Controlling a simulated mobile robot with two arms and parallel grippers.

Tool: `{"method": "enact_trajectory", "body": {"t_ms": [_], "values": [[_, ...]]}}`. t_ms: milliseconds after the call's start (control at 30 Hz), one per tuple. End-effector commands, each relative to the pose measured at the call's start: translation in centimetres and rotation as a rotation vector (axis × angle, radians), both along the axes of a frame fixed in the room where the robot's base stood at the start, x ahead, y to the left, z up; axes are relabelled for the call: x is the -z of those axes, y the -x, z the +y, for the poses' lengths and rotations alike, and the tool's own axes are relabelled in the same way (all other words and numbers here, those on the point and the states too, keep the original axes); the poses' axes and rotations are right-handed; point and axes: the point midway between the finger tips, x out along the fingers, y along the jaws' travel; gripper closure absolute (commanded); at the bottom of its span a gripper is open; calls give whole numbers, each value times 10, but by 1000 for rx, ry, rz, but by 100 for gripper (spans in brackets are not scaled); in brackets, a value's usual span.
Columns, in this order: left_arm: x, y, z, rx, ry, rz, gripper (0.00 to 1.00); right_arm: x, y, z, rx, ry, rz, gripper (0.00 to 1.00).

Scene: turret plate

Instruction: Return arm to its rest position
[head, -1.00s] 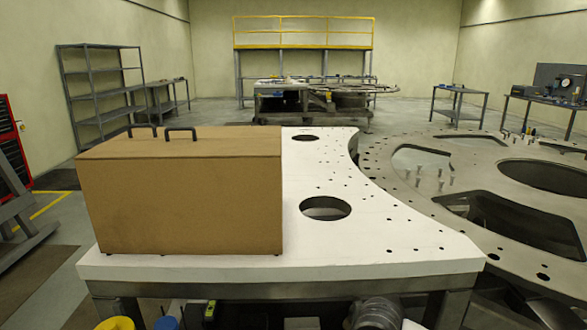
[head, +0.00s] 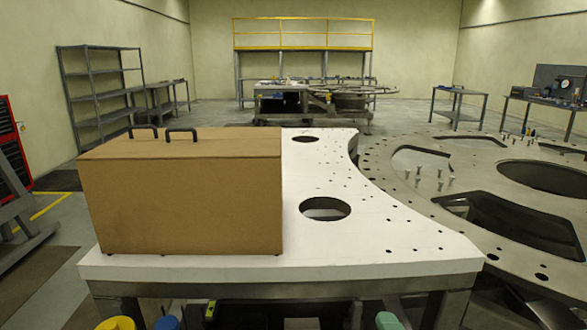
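Neither of my grippers shows in the head view, and I see no clear part of either arm. A brown box (head: 180,205) with two dark handles on its top stands on the left part of the white turret plate (head: 400,262). The plate lies flat on a metal frame and has two large round holes and several small ones.
A large grey metal ring plate (head: 470,170) with cut-outs and several upright bolts lies to the right. Below the front edge are a yellow item (head: 116,323), a blue one (head: 167,323) and a green one (head: 389,321). Grey shelves (head: 102,95) stand at the back left.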

Motion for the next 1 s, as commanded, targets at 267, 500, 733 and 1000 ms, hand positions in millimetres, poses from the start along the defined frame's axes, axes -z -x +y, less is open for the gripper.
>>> {"method": "enact_trajectory", "body": {"t_ms": [267, 500, 733, 1000], "values": [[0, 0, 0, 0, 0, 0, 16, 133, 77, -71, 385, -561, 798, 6], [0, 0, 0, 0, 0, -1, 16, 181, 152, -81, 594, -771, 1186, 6], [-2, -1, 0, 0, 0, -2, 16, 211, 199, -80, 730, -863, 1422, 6], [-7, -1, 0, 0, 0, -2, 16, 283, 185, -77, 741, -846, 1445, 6]]}}
